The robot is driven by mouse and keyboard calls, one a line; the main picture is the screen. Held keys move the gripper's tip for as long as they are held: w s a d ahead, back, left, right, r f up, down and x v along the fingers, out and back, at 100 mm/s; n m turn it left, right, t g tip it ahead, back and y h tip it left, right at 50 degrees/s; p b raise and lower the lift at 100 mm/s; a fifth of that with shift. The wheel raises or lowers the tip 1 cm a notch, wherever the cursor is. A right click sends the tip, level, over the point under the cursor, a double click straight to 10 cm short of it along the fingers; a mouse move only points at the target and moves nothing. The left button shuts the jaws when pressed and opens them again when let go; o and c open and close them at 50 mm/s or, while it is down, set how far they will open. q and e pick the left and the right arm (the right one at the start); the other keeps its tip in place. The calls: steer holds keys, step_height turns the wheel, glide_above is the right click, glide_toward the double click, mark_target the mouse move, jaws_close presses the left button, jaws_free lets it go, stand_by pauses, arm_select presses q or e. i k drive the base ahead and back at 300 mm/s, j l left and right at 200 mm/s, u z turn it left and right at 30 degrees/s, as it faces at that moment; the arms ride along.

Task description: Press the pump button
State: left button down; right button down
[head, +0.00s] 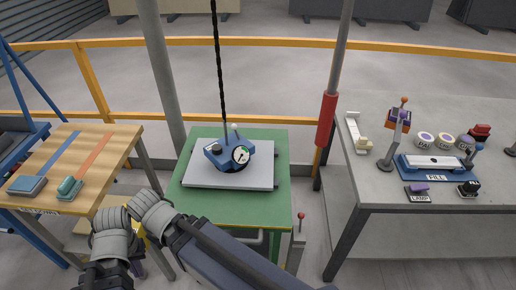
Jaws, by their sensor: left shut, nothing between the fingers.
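A blue device (229,154) with a round dial, a black knob (216,147) and a small white-tipped lever lies on a light grey slab (205,175). A dark twisted rope (219,75) rises from it. No readable label shows which part is the pump button. My right gripper is out of view.
The slab lies on a green table (270,190). A wooden table (100,150) at left bears blue and green blocks. A grey table (440,120) at right holds a blue FILL unit (410,170) and several small items. Posts and an orange railing (270,43) stand behind.

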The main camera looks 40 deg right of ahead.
mark_target(217, 149)
steer(key=z, duration=1)
